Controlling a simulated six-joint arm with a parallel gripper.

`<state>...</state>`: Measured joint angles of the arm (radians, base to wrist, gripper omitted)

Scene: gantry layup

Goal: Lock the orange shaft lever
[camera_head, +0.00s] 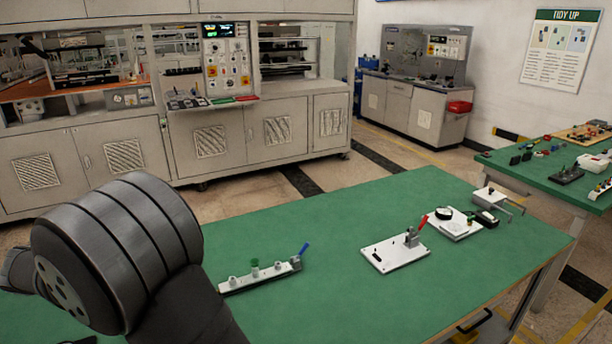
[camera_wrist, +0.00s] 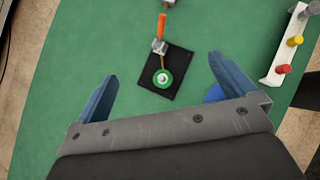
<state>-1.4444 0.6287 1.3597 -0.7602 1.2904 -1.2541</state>
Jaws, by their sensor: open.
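The orange shaft lever (camera_wrist: 162,27) shows in the wrist view. It sticks up in the picture from a silver metal fitting (camera_wrist: 159,46) on a black square plate (camera_wrist: 178,67). A green ring with a pale centre (camera_wrist: 162,78) sits on the lower part of the plate, and a thin rod runs between fitting and ring. My gripper (camera_wrist: 162,67) is open and empty. Its two blue fingers lie to the left and right of the plate in the picture, apart from it. In the head view my arm fills the lower left, and neither my gripper nor the orange lever can be seen.
A white rail with red and yellow knobs (camera_wrist: 287,50) lies at the wrist view's right. A blue thing (camera_wrist: 213,94) is partly hidden by my right finger. In the head view, a blue-levered rail (camera_head: 262,277) and a red-levered plate (camera_head: 388,258) stand on the green table (camera_head: 335,215).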

